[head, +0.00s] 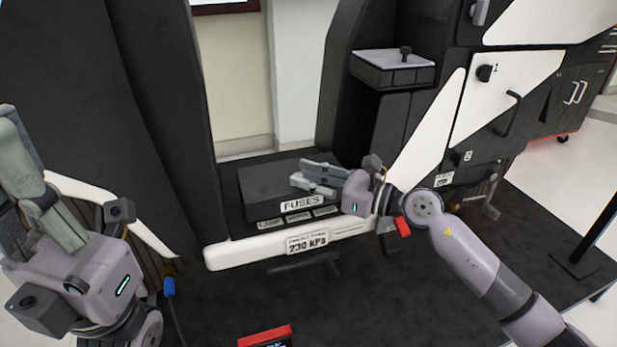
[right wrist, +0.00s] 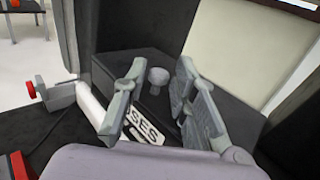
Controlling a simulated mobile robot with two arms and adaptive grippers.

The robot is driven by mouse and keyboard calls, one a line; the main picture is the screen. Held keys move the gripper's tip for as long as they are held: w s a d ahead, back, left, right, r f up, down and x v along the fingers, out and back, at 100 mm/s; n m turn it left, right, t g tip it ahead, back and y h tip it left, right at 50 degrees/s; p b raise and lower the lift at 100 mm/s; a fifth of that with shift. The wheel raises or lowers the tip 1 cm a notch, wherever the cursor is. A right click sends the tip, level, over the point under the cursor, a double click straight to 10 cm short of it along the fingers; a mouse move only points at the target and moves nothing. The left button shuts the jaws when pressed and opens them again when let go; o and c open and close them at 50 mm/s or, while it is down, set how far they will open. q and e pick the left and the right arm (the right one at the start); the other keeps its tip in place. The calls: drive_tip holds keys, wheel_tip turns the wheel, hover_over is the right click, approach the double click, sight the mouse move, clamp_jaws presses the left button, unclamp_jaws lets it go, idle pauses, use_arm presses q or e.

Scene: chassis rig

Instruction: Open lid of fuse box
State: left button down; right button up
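The fuse box (head: 262,183) is a dark box with a white FUSES label on its front, and its lid looks closed. My right gripper (head: 308,175) is over the right part of the lid. In the right wrist view, a grey round knob (right wrist: 158,76) on the lid lies between the two spread fingers of my right gripper (right wrist: 158,92). Gaps show on both sides of the knob. The gripper hides the knob in the head view. My left gripper (head: 42,185) is raised at the left edge, away from the box. I cannot tell whether it is open.
A white sill (head: 240,254) with a 230 KPA plate runs below the box. Dark pillars stand on both sides of the opening. A small grey-topped box with a knob (head: 393,66) and a white-and-black panel (head: 495,92) are to the right. A red-topped device (head: 265,337) lies at the bottom.

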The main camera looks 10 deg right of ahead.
clamp_jaws()
idle(0.4)
